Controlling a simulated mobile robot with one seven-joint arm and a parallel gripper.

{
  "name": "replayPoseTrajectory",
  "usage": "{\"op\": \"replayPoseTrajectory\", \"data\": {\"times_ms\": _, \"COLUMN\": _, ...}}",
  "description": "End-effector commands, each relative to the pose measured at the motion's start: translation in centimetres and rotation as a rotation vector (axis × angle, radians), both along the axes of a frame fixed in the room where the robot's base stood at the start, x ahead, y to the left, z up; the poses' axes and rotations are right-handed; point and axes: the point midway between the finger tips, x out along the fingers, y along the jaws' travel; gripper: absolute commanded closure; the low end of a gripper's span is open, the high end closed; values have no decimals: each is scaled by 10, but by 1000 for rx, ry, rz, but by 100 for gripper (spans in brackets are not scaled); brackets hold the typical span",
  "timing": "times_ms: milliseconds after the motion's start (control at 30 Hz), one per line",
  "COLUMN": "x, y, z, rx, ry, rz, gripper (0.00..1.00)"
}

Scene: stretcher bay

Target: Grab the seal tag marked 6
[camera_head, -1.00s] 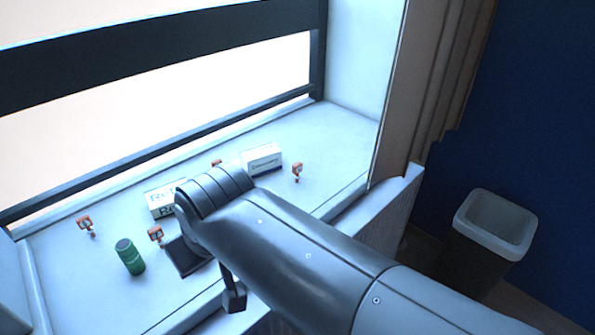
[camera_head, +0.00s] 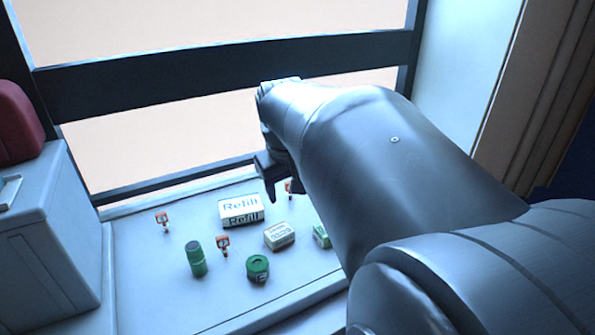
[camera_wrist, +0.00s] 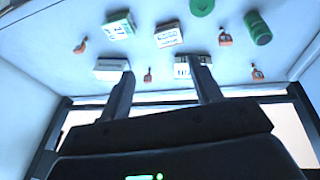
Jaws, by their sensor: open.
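Small orange-red seal tags stand on the pale sill. In the head view one is at the left (camera_head: 163,222), one is beside the green cylinder (camera_head: 223,244), and one is partly hidden behind my gripper (camera_head: 268,178). The upside-down wrist view shows several tags: a tag at the left (camera_wrist: 81,46), a middle tag (camera_wrist: 148,76), a tag near the cylinder (camera_wrist: 225,38) and a tag at the right (camera_wrist: 257,73). Their markings are too small to read, so I cannot tell which is 6. My gripper is open and empty above the sill, its fingers (camera_wrist: 162,74) spread apart.
A white Refill box (camera_head: 240,211), a smaller white box (camera_head: 279,236), a green cylinder (camera_head: 196,259), a round green roll (camera_head: 257,268) and a green-white box (camera_head: 321,236) stand among the tags. A grey case (camera_head: 60,240) stands at the left. The window frame (camera_head: 200,80) lies behind.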

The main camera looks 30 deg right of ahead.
Motion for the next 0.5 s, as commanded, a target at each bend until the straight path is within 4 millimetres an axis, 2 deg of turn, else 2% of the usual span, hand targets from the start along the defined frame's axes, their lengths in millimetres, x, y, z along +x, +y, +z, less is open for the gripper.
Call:
{"op": "replayPoseTrajectory", "data": {"times_ms": 33, "x": 13, "y": -16, "z": -2, "rx": 0, "ry": 23, "rz": -9, "gripper": 42}}
{"op": "replayPoseTrajectory", "data": {"times_ms": 200, "x": 50, "y": -69, "z": -11, "rx": 2, "ry": 90, "rz": -12, "gripper": 42}}
{"op": "replayPoseTrajectory", "data": {"times_ms": 367, "x": 77, "y": -127, "z": -27, "rx": 22, "ry": 146, "rz": -17, "gripper": 42}}
{"op": "replayPoseTrajectory", "data": {"times_ms": 500, "x": 93, "y": -182, "z": -46, "rx": 49, "ry": 188, "rz": -23, "gripper": 42}}
